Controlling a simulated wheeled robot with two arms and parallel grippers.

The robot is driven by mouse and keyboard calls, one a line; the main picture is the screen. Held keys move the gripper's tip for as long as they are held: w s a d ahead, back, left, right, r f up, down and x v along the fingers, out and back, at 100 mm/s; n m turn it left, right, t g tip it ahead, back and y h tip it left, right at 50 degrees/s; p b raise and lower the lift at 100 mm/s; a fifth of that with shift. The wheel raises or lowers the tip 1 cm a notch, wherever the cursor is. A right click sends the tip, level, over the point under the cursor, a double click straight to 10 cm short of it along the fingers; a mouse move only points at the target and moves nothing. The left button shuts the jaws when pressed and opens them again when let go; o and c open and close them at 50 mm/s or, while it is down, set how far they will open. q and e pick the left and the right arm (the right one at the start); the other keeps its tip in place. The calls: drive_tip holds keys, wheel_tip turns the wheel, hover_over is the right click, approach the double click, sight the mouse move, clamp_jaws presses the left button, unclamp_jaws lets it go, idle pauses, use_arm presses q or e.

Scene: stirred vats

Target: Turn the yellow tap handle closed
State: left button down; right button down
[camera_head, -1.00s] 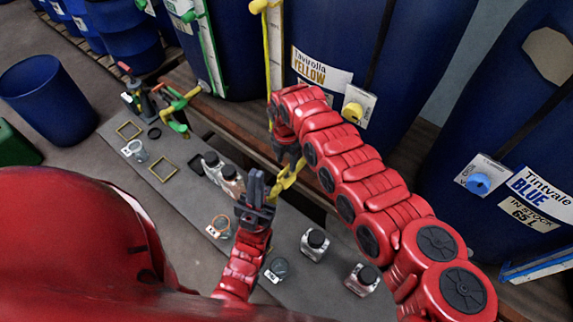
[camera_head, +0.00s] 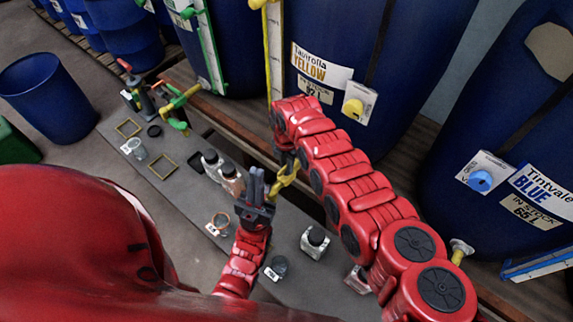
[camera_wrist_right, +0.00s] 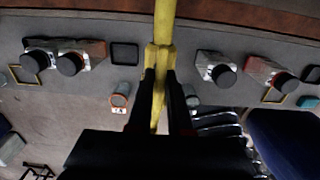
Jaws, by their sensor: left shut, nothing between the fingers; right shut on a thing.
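The yellow tap handle (camera_head: 284,178) sits low in front of the blue vat labelled Tavirolla YELLOW (camera_head: 371,62). It slants from upper right to lower left. My right gripper (camera_head: 289,157) comes down on it from above, its fingers partly hidden by my arm. In the right wrist view the yellow bar (camera_wrist_right: 164,22) runs down between the two dark fingers (camera_wrist_right: 160,78), which are shut on it. My left gripper (camera_head: 257,186) is shut and empty, fingers upward, just left of the handle's lower end. Whether they touch is unclear.
A grey bench (camera_head: 290,283) below holds jars (camera_head: 315,241), small frames (camera_head: 163,166) and containers. A green tap (camera_head: 180,98) is at the left, a blue-labelled vat (camera_head: 500,120) at the right. An open blue bin (camera_head: 47,98) stands on the floor.

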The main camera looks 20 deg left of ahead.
drive_tip(key=shift+m, duration=0.3)
drive_tip(key=m+b, duration=0.2)
drive_tip(key=m, duration=0.1)
drive_tip(key=shift+f+m, duration=0.2)
drive_tip(key=shift+m, duration=0.1)
drive_tip(key=m+b, duration=0.1)
drive_tip(key=m, duration=0.3)
drive_tip(key=shift+r+m+b, duration=0.1)
drive_tip(key=shift+m+b, duration=0.2)
drive_tip(key=m+b, duration=0.1)
drive_tip(key=m, duration=0.3)
drive_tip(key=shift+m+b, duration=0.5)
drive_tip(key=shift+m, duration=2)
drive_tip(key=shift+r, duration=0.1)
drive_tip(key=c, duration=0.8)
unclamp_jaws()
drive_tip(key=shift+c, duration=0.2)
